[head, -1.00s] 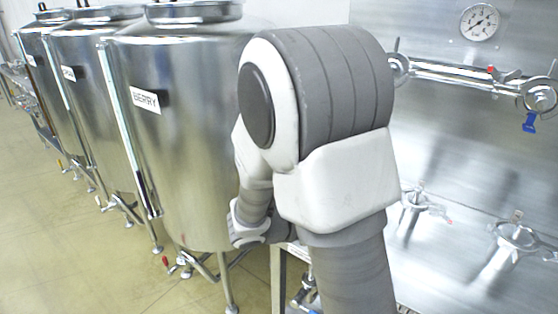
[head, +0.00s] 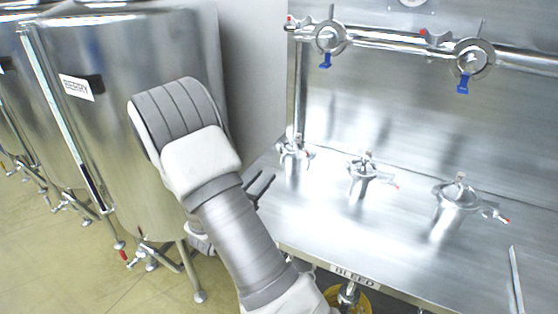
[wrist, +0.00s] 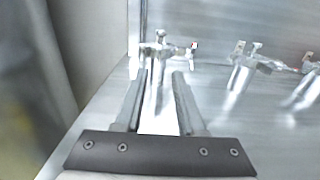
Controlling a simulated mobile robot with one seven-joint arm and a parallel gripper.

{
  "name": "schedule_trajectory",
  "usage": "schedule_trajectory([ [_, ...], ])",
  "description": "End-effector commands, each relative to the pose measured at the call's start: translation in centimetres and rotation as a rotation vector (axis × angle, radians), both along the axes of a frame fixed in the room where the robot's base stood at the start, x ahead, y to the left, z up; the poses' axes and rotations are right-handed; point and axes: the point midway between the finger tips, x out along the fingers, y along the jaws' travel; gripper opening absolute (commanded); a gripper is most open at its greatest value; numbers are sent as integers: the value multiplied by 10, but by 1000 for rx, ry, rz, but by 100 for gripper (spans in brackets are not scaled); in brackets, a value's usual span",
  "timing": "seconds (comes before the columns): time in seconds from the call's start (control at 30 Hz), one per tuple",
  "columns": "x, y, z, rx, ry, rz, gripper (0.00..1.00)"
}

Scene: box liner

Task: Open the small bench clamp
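Three metal clamped fittings with red-tipped handles stand on the steel bench: a left one (head: 293,153), a middle one (head: 366,172) and a larger right one (head: 456,194). The left one looks the smallest. My gripper (head: 262,187) is at the left end of the bench, in front of the left fitting and apart from it. In the wrist view my gripper (wrist: 160,80) is open and empty. The left fitting (wrist: 160,50) shows just beyond the fingertips, its red handle tip to the right. Whether its clamp is open or shut is too small to tell.
A pipe (head: 385,42) with clamps and blue tags runs along the back wall. Steel tanks (head: 135,120) stand at the left. A label reading BLEED (head: 355,276) is on the bench's front edge. The front of the bench top is bare.

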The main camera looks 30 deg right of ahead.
Motion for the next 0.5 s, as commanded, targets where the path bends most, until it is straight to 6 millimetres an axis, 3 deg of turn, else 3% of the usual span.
schedule_trajectory([
  [0.2, 24, -43, 0, -1, -1, -4, 39],
  [0.5, 47, -81, 0, 1, 1, -2, 39],
])
